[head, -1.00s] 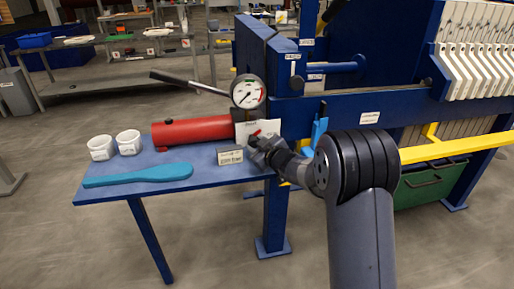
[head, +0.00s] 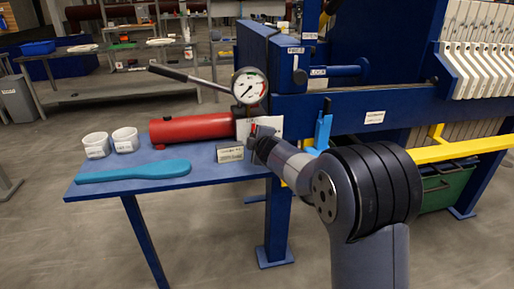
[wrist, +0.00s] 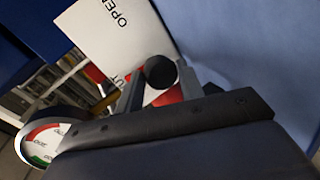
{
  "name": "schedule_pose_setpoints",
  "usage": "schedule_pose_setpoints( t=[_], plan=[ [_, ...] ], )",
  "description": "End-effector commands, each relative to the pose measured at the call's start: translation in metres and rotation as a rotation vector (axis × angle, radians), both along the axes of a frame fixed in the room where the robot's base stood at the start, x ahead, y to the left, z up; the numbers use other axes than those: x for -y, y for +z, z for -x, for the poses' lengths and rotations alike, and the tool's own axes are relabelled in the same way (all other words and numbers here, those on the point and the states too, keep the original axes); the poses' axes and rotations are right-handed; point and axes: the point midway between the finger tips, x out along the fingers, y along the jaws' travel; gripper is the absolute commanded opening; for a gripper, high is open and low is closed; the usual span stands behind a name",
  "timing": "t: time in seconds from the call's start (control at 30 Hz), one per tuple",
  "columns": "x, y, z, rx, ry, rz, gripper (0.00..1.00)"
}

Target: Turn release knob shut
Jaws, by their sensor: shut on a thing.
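The release knob shows in the wrist view as a black round end (wrist: 160,72) with a red part (wrist: 168,97) below it, between the fingers of my gripper (wrist: 160,84). My gripper is shut on the knob. In the head view my gripper (head: 257,141) is at the white label plate (head: 268,125), beside the red pump cylinder (head: 194,129), and hides most of the knob. The plate reads OPEN in the wrist view (wrist: 118,32); a second word is partly hidden, with only "UT" showing.
A pressure gauge (head: 249,86) and a pump lever (head: 169,73) stand above the cylinder. Two white cups (head: 125,139) and a blue paddle (head: 133,172) lie on the blue table (head: 87,190). A light-blue part (head: 322,131) stands close right of my wrist. The blue press frame is behind.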

Motion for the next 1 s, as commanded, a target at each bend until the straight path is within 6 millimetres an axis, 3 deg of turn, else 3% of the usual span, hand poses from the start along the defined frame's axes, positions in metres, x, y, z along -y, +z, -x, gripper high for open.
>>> schedule_pose_setpoints(
  t=[0.87,0.9,1.0],
  plan=[
    [-0.0015,0.0003,0.0002,0.032,0.001,0.110,0.13],
    [-0.0015,0.0002,0.0003,0.032,0.001,0.110,0.38],
    [-0.0014,0.0002,0.0003,0.032,0.001,0.110,0.46]
  ],
)
